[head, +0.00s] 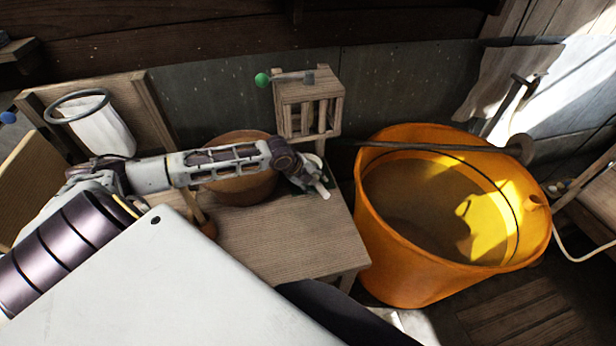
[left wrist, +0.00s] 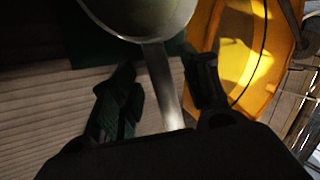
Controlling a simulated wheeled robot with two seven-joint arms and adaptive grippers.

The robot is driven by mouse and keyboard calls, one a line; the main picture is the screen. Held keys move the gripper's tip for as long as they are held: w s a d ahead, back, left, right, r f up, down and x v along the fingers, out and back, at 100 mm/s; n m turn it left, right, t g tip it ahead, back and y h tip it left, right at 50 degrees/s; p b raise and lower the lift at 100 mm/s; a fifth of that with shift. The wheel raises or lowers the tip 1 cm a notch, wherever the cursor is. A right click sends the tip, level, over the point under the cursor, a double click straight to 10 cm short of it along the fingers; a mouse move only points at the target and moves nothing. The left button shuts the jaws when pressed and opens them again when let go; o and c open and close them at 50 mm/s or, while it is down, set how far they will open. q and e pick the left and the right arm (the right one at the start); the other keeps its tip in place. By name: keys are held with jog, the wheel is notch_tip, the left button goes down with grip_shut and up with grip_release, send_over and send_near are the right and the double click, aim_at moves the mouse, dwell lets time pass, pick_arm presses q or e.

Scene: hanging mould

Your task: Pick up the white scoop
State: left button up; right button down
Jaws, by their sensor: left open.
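The white scoop (left wrist: 145,18) lies on the wooden table, its round bowl at the top of the left wrist view. Its pale handle (left wrist: 166,90) runs down between the two fingers of my left gripper (left wrist: 163,88). The fingers are apart, one on each side of the handle, and I cannot tell whether either touches it. In the head view, my left gripper (head: 308,180) is low over the table's far right part. It hides much of the scoop, and a white piece of it (head: 322,189) shows there. My right gripper is not in view.
A brown round bowl (head: 238,185) stands behind my left forearm. A small wooden box (head: 309,110) with a green-knobbed lever is behind the gripper. A large orange tub (head: 400,275) is right of the table (head: 290,245). The table's front part is clear.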

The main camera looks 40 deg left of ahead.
pick_arm(q)
jog(key=shift+w+d+f, duration=0.1)
jog(key=shift+w+f, duration=0.15)
jog(key=shift+f, duration=0.1)
dwell(0.3)
grip_shut()
